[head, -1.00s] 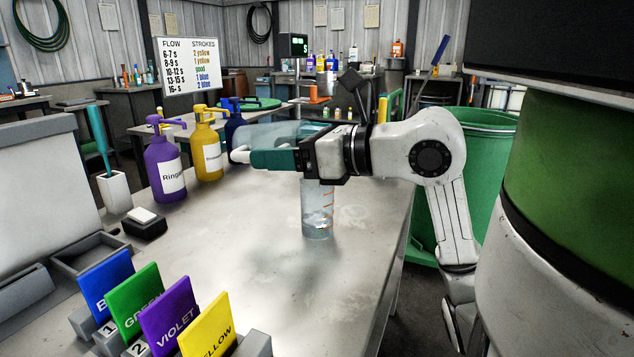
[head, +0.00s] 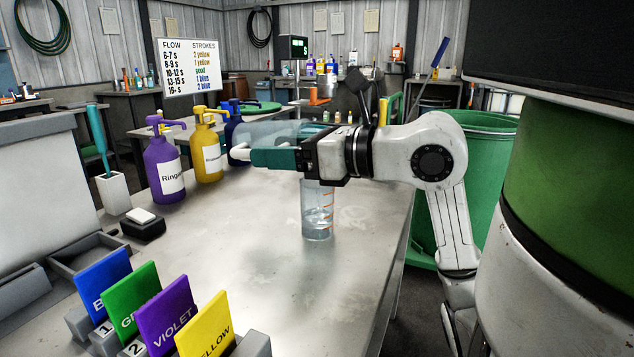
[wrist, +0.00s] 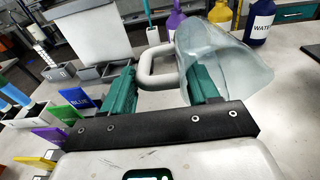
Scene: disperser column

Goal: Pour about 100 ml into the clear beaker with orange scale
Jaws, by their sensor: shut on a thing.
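The clear beaker with orange scale (head: 317,218) stands upright on the steel table, below my gripper. Its lower part looks filled with clear liquid; the exact level against the orange marks is hard to read. My gripper (head: 262,158) is shut on the pale handle of a clear jug (head: 262,133) and holds it above the table. The jug lies tipped nearly on its side, partly hidden behind my gripper. In the wrist view the jug (wrist: 222,70) is right of the handle (wrist: 158,68), which sits between the teal fingers. I cannot make out a stream.
Purple (head: 164,170), yellow (head: 207,150) and blue (head: 235,135) pump bottles stand at the back left. Coloured cards (head: 165,315) stand in holders at the front left. A flow and strokes chart (head: 192,65) stands behind.

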